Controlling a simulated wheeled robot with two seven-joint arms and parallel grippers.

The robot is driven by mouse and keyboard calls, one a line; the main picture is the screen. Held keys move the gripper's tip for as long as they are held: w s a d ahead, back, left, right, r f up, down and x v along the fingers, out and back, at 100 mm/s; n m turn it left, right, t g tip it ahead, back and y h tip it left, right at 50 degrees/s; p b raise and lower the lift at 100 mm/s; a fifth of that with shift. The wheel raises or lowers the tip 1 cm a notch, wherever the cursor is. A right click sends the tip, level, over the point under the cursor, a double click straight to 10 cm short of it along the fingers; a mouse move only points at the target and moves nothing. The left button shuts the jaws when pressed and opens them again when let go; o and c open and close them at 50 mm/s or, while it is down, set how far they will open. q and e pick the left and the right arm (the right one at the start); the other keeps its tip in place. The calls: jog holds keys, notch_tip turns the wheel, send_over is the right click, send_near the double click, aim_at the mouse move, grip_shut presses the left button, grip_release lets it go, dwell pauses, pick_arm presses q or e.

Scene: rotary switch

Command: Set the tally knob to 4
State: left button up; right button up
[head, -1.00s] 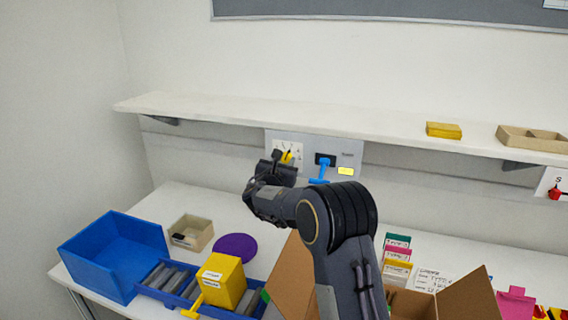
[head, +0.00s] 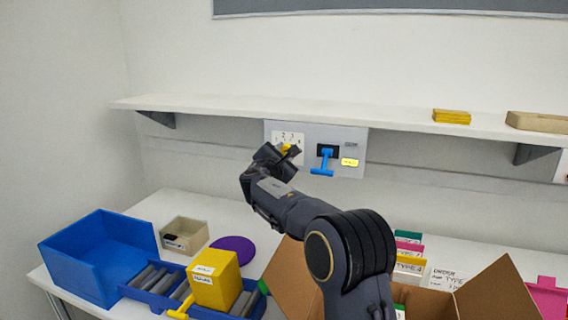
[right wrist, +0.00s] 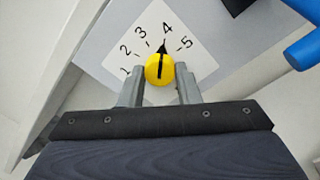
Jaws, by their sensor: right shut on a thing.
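The tally knob (right wrist: 158,70) is round and yellow with a black pointer. In the right wrist view its pointer is at the 4 on a white dial plate (right wrist: 203,58) numbered 1 to 5. In the head view the yellow knob (head: 287,148) shows small on the wall panel, partly hidden by my gripper. My right gripper (right wrist: 160,74) has one finger on each side of the knob and is shut on it. In the head view the right gripper (head: 279,155) is at the panel. My left gripper is not in view.
A blue lever (head: 324,160) and a yellow label (head: 349,162) are on the same panel (head: 357,140), right of the dial. A shelf (head: 230,106) runs just above. Below are a blue bin (head: 90,260), a yellow box (head: 215,285) and an open cardboard box (head: 290,275).

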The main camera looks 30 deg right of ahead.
dwell(0.3)
jog(key=o, duration=1)
jog(key=shift+c, duration=0.2)
jog(key=b+v, duration=0.2)
jog(key=v, duration=0.5)
jog(key=shift+s+a, duration=0.25)
jog(key=shift+a, duration=0.05)
